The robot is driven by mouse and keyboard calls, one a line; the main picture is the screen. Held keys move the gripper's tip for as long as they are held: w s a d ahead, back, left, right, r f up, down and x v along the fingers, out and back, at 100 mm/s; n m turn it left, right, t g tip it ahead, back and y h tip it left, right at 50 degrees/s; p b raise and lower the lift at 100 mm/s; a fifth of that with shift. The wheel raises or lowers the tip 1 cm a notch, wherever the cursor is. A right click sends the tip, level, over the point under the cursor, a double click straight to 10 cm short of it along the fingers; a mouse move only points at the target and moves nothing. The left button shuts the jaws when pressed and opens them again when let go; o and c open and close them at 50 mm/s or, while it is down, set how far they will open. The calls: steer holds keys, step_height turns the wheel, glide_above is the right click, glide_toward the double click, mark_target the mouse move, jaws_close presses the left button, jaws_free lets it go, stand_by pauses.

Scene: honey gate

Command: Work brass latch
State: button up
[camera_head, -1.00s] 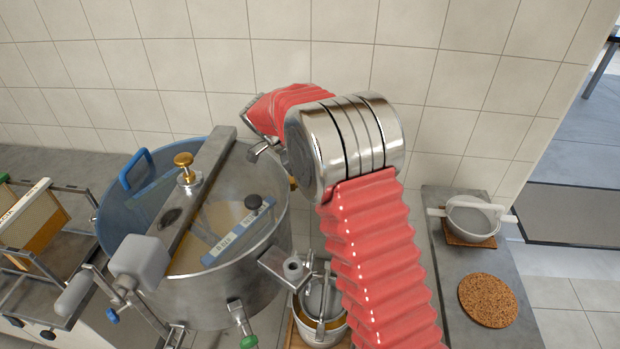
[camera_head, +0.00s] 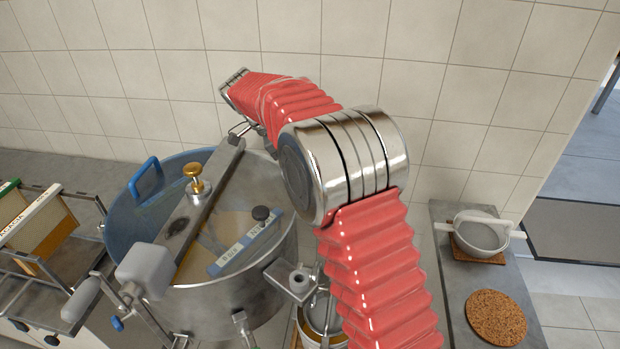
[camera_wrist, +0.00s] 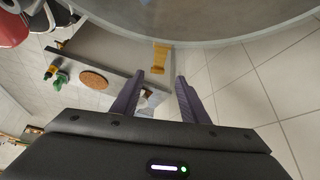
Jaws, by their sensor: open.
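In the head view my arm hides the drum's far right side, and the tab cannot be made out there. A brass knob (camera_head: 195,181) stands on the bar across the drum's top (camera_head: 185,217).
The drum (camera_head: 270,277) has a blue handle (camera_head: 145,178) and a grey crank grip (camera_head: 80,300). A frame rack (camera_head: 40,235) stands left. A bucket (camera_head: 322,318) is below the drum's front right. A sieve (camera_head: 480,236) and cork mat (camera_head: 497,317) rest on the right bench. A tiled wall is behind.

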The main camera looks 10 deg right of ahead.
steer(key=v, duration=0.3)
stand_by(0.4)
steer(key=s+d+r+n+t+y, duration=0.1)
steer(key=s+d+r+n+y, duration=0.2)
steer(key=s, duration=0.5)
steer(key=s+d+r+n+t, duration=0.1)
steer(key=s+d+r+n, duration=0.4)
steer(key=s, duration=0.4)
steer(key=s+f+n+t+y, duration=0.1)
steer(key=s+n, duration=0.3)
steer(key=s, duration=0.5)
steer(key=s+f+n+t+y, duration=0.1)
steer(key=s+f+n, duration=0.3)
steer(key=s, duration=0.5)
steer(key=shift+d+n+t+y, duration=0.4)
steer(key=shift+n+t, duration=0.3)
steer(key=shift+n, duration=0.1)
